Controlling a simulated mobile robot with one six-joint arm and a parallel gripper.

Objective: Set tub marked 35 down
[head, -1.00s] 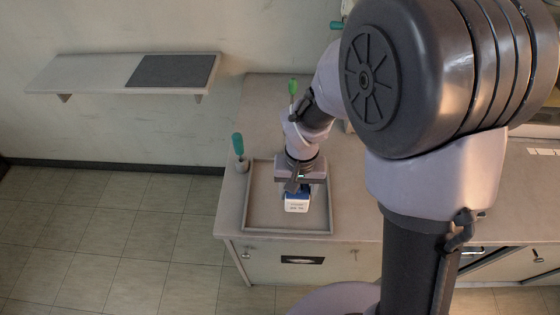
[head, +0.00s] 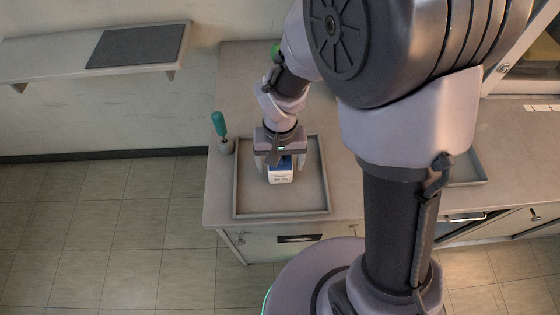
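A small white tub (head: 281,177) with a blue top is at my gripper (head: 281,163), over the grey tray (head: 239,190) on the counter. My gripper points down, and its fingers appear to be shut on the tub near the blue top. The fingers are partly hidden by the gripper's own dark parts. The tub looks upright. Its front label has dark print too small to read, so I cannot confirm the 35. I cannot tell whether its base touches the tray floor.
The tray has a raised rim and looks otherwise empty. A teal-handled tool stands in a small holder (head: 226,147) left of the tray. A wall shelf (head: 50,62) with a dark mat is at the upper left. Another tray (head: 466,170) lies right of my arm.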

